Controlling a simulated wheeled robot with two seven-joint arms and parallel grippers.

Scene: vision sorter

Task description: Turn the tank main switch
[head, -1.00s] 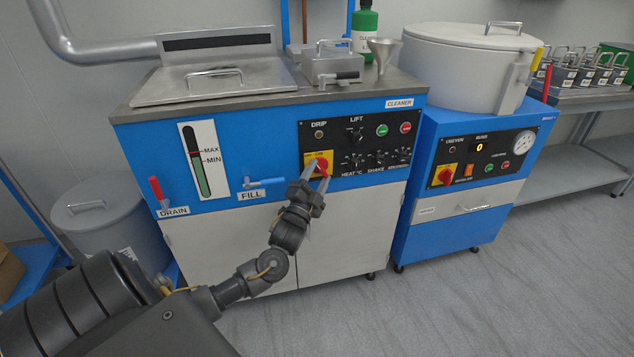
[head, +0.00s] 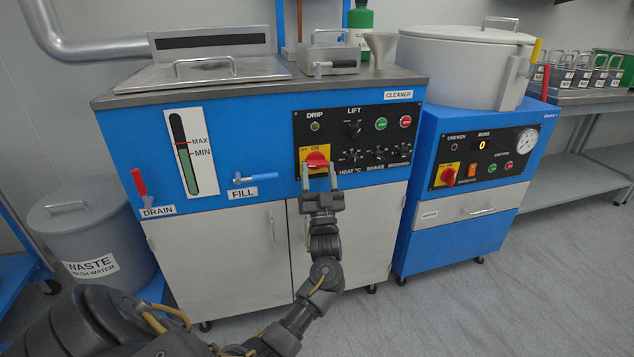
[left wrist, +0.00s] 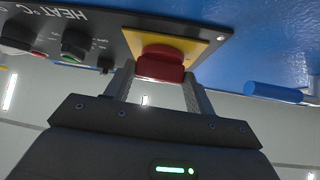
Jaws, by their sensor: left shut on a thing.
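The tank main switch is a red rotary knob (head: 317,160) on a yellow plate marked OFF and ON, at the lower left of the black panel (head: 358,132) on the blue cleaner tank. In the left wrist view the red knob (left wrist: 160,64) sits between my finger ends against its yellow plate (left wrist: 190,45). My left gripper (head: 319,174) has come up from below and its fingers are shut on the knob. The fingers hide the knob's sides. My right gripper is not in view.
The blue FILL valve handle (head: 256,178) is just left of the switch, and the red DRAIN handle (head: 139,182) is farther left. A second cabinet (head: 408,225) with its own red switch (head: 447,176) stands to the right. Floor in front is clear.

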